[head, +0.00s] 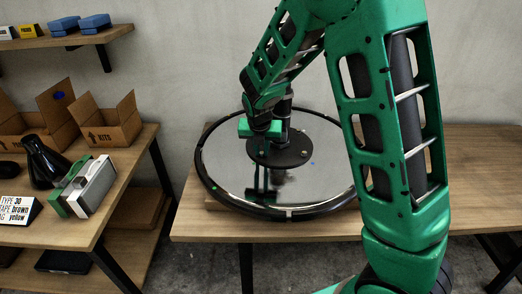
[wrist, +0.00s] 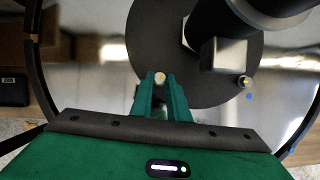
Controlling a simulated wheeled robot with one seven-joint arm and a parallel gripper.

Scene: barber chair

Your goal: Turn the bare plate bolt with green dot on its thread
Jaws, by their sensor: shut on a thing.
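The round chair base (head: 215,190) lies on the workbench, a glossy disc with a black rim. A dark round plate (head: 290,152) sits on its middle; it fills the upper part of the wrist view (wrist: 165,35). My gripper (wrist: 160,84) reaches the plate's near edge, its two green fingers closed on either side of a small pale-headed bolt (wrist: 160,76). A second bolt (wrist: 245,81) with a yellowish mark stands at the plate's right edge, beside a blue dot (wrist: 249,97). A green dot (head: 214,187) shows on the base at left. The held bolt's thread is hidden.
A dark column (wrist: 220,20) with a square metal block (wrist: 222,56) rises from the plate, close to the fingers. A side bench (head: 70,225) at left holds open boxes (head: 110,122), a dark flask (head: 45,160) and a label sign (head: 18,208).

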